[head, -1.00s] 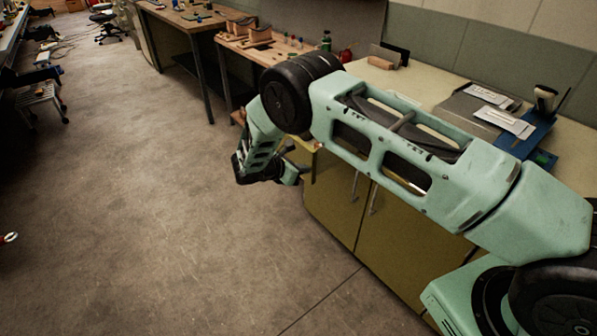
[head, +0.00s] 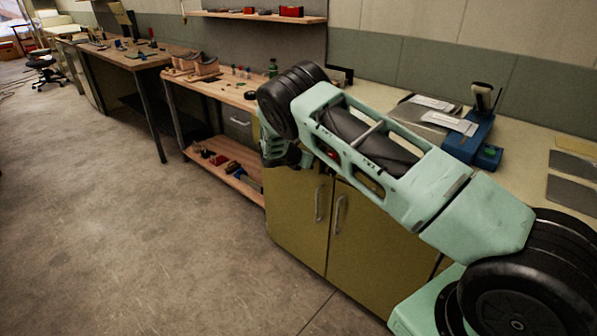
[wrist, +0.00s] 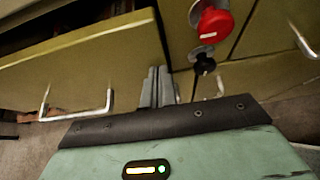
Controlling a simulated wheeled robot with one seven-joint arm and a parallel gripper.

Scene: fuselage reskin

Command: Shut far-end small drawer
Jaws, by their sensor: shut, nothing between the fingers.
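In the wrist view an olive drawer front (wrist: 85,70) with a pale top edge and a bar handle (wrist: 76,117) fills the left. It appears to stand out from the cabinet, with a dark space behind its top edge. My gripper (wrist: 158,73) is shut and empty, its fingertips close to the right end of that front; I cannot tell whether they touch. In the head view a panel with a handle (head: 240,122) shows just left of my arm, likely the same drawer. My fingertips are hidden there behind my arm.
A red knob (wrist: 215,24) and a black knob (wrist: 203,63) stick out right of my fingers. Cabinet doors (head: 300,205) with upright handles stand below my arm. A wooden bench (head: 215,90) with a loaded lower shelf (head: 240,182) stands beyond.

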